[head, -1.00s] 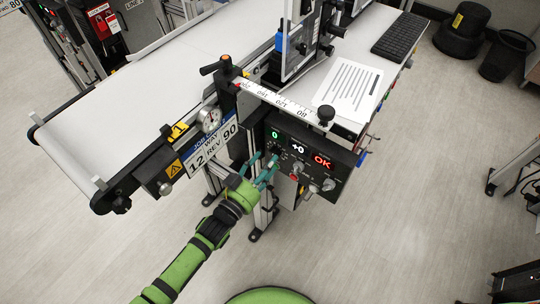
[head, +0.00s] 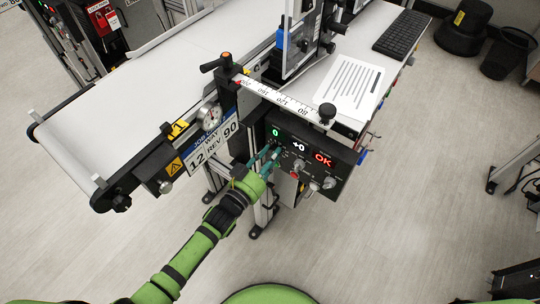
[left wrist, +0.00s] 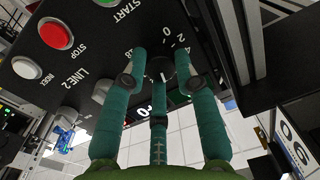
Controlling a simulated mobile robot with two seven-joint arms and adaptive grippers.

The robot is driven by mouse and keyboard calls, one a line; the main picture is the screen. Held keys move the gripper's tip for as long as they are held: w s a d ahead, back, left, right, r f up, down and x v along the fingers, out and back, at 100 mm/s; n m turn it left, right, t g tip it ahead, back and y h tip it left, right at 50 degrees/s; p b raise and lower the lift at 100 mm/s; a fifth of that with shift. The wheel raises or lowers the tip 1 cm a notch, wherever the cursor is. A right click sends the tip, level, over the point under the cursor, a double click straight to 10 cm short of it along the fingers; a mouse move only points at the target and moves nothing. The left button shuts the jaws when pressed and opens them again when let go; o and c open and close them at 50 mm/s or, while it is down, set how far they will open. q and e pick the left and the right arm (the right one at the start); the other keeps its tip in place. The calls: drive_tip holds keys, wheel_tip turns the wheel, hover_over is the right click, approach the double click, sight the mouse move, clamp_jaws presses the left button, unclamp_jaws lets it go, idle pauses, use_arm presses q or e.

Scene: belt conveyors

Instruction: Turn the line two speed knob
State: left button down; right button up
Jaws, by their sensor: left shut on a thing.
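The control panel (head: 325,180) under the front of the conveyor carries lit displays and several knobs. In the left wrist view a dark speed knob (left wrist: 160,69) with a white pointer mark sits beside a numbered scale. The panel lettering there reads LINE 2. My left gripper (head: 272,155) is at the left part of the panel. In the left wrist view its teal fingers (left wrist: 160,75) are shut on the knob, with fingertips on both sides. The fingers hide the knob in the head view. My right gripper is not in view.
A red STOP button (left wrist: 55,35), a green START button (left wrist: 105,2) and a white INDEX button (left wrist: 27,67) are near the fingers. The white conveyor belt (head: 130,90) extends to the left. A paper sheet (head: 349,88) lies above the panel. The floor in front is clear.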

use_arm(q)
drive_tip(key=shift+r+m+b, duration=0.1)
drive_tip(key=shift+m+b, duration=0.35)
drive_tip(key=shift+m, duration=2.35)
drive_tip(key=shift+w, duration=0.1)
drive_tip(key=c, duration=0.9)
unclamp_jaws()
drive_tip(key=shift+c, duration=0.2)
drive_tip(key=v, duration=1.2)
